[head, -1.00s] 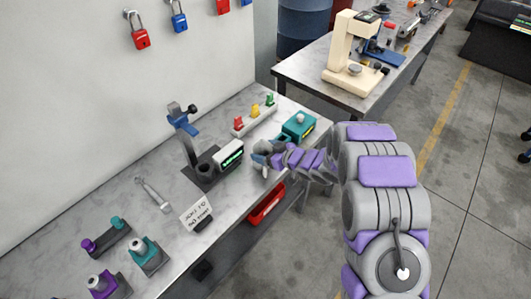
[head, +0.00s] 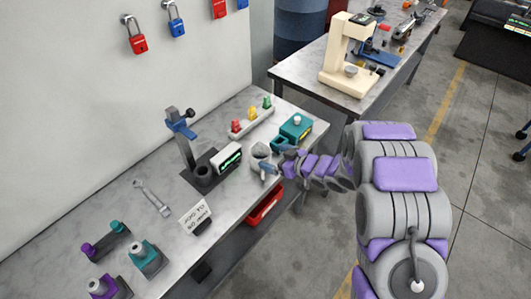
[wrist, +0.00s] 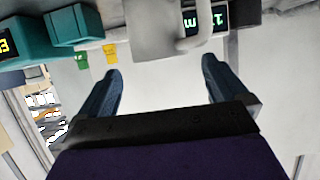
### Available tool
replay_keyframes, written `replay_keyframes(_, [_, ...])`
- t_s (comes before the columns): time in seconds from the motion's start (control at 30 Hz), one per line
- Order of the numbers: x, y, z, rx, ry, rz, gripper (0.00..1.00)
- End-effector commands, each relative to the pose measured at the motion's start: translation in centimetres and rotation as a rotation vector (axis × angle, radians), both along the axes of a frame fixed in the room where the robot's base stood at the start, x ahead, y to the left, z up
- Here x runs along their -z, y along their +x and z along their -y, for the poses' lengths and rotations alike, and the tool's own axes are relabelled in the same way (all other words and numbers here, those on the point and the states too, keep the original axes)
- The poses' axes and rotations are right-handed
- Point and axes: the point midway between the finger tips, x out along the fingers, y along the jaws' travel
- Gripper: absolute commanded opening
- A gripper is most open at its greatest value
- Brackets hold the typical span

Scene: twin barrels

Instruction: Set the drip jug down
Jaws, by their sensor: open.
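The drip jug (head: 261,151) is a small grey vessel standing on the marble-topped bench, between the white device with a green display and the teal device. In the wrist view the jug (wrist: 153,28) is at the top middle, beyond the fingertips, with its handle at its right side. My gripper (head: 271,161) is just to the right of the jug, at the bench's front edge. In the wrist view my gripper (wrist: 160,72) has its blue fingers wide apart with nothing between them. The jug looks apart from the fingers.
The white display device (head: 227,159) and a dark stand with a blue clamp (head: 187,145) are left of the jug. The teal device (head: 297,127) and a rack of coloured pieces (head: 252,122) are behind. A sign (head: 195,215) stands near the front edge. A red bin (head: 265,207) hangs below.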

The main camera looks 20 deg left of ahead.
Motion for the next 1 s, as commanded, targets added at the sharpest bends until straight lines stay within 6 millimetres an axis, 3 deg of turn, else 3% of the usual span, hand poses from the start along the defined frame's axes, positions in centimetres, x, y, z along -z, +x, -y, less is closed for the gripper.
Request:
replay_keyframes(0.1, [-1.1,-0.8,2.1,0.002,0.001,0.0,1.0])
replay_keyframes(0.3, [-2.0,-1.8,4.3,0.001,-0.002,0.0,1.0])
replay_keyframes(0.77, [-2.4,-1.7,5.4,0.016,-0.02,0.007,1.0])
replay_keyframes(0.87, [-3.2,-0.3,7.2,0.08,-0.089,0.027,1.0])
replay_keyframes(1.0, [-5.6,2.4,12.6,0.26,-0.262,0.056,1.0])
